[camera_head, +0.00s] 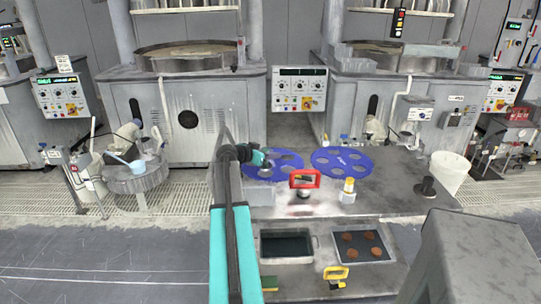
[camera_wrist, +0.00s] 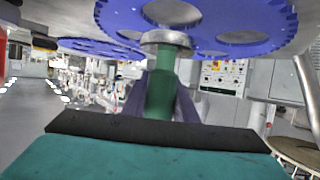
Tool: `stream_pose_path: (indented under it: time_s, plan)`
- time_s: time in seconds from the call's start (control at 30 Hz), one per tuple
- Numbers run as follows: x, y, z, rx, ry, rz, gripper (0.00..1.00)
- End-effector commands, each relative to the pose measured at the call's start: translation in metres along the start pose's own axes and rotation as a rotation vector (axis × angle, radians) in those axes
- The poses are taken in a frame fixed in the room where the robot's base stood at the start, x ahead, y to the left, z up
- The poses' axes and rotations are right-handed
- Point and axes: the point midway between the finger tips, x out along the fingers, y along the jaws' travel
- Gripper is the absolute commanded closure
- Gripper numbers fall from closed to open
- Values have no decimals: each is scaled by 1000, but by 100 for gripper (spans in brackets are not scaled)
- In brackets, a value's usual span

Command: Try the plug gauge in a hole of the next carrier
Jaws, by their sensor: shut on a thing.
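My gripper (camera_wrist: 161,108) is shut on the plug gauge (camera_wrist: 163,88), which has a green handle and a round steel end. In the head view my gripper (camera_head: 263,165) is over the left blue carrier (camera_head: 286,158), a toothed disc with several round holes. The carrier also shows in the wrist view (camera_wrist: 213,40), with the steel end against its face between holes. I cannot tell whether the steel end touches it or is in a hole. A second blue carrier (camera_head: 341,152) lies to the right on the grey bench. My arm hides part of the left carrier.
The grey bench (camera_head: 390,178) also bears a red-handled block (camera_head: 304,180), a yellow-topped bottle (camera_head: 348,188) and a black knobbed piece (camera_head: 428,187). Below are a dark tray (camera_head: 286,246) and a tray with brown discs (camera_head: 363,247). A white bucket (camera_head: 449,172) stands right.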

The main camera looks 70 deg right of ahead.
Motion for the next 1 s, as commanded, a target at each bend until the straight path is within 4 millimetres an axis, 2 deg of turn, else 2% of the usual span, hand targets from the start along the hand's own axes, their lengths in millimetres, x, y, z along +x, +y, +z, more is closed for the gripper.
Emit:
stream_pose_path:
  time_s: [0.37, 1.0]
  plan:
    - [7, -1, 17, -1, 2, -1, 100]
    - [6, -2, 19, -1, 2, -3, 100]
